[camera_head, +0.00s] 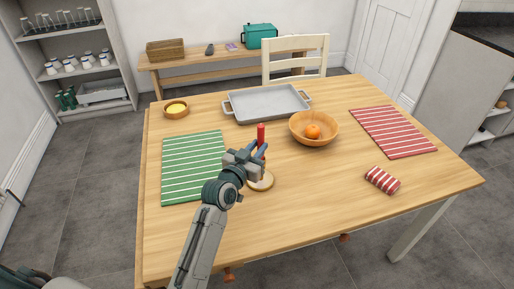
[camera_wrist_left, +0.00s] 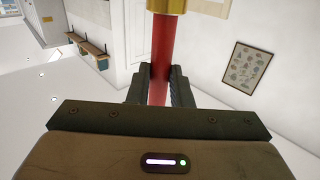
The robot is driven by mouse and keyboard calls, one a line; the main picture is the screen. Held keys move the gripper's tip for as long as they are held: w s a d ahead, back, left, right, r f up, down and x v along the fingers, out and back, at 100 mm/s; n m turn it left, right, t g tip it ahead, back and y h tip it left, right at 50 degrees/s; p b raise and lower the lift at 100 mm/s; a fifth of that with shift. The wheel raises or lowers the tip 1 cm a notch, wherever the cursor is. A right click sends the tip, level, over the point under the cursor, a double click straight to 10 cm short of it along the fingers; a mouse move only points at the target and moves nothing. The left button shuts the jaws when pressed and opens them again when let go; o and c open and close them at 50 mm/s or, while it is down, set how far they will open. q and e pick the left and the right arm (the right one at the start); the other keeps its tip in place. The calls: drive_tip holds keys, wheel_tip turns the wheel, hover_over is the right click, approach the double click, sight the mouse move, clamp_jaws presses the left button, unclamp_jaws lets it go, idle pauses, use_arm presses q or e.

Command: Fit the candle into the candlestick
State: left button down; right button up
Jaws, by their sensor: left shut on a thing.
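A red candle (camera_head: 261,130) stands upright over the middle of the table, its top showing above my left gripper (camera_head: 259,153). My left gripper is shut on the candle; in the left wrist view the candle (camera_wrist_left: 162,55) runs between the two fingers. A gold-coloured cup or band (camera_wrist_left: 170,5) surrounds the candle at the top edge of that view; I cannot tell whether it is the candlestick's socket. A pale round disc (camera_head: 263,183), perhaps the candlestick's base, shows below the gripper, which hides what lies between. My right gripper is out of view.
A green striped mat (camera_head: 192,165) lies left of the gripper. A wooden bowl (camera_head: 326,134) with an orange fruit stands close on the right. A grey tray (camera_head: 265,103) lies behind. A rolled red striped cloth (camera_head: 382,180) lies front right. The front table area is clear.

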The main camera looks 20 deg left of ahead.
use_arm(q)
drive_tip(key=shift+f, duration=0.15)
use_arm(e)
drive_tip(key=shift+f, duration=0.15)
use_arm(q)
drive_tip(key=c, duration=1.2)
unclamp_jaws()
drive_tip(key=shift+c, duration=0.2)
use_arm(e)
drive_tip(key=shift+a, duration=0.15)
use_arm(q)
drive_tip(key=s+a+b, duration=0.1)
drive_tip(key=s+a, duration=0.1)
drive_tip(key=s, duration=0.8)
drive_tip(key=shift+s+b, duration=0.35)
drive_tip(key=shift+b, duration=0.05)
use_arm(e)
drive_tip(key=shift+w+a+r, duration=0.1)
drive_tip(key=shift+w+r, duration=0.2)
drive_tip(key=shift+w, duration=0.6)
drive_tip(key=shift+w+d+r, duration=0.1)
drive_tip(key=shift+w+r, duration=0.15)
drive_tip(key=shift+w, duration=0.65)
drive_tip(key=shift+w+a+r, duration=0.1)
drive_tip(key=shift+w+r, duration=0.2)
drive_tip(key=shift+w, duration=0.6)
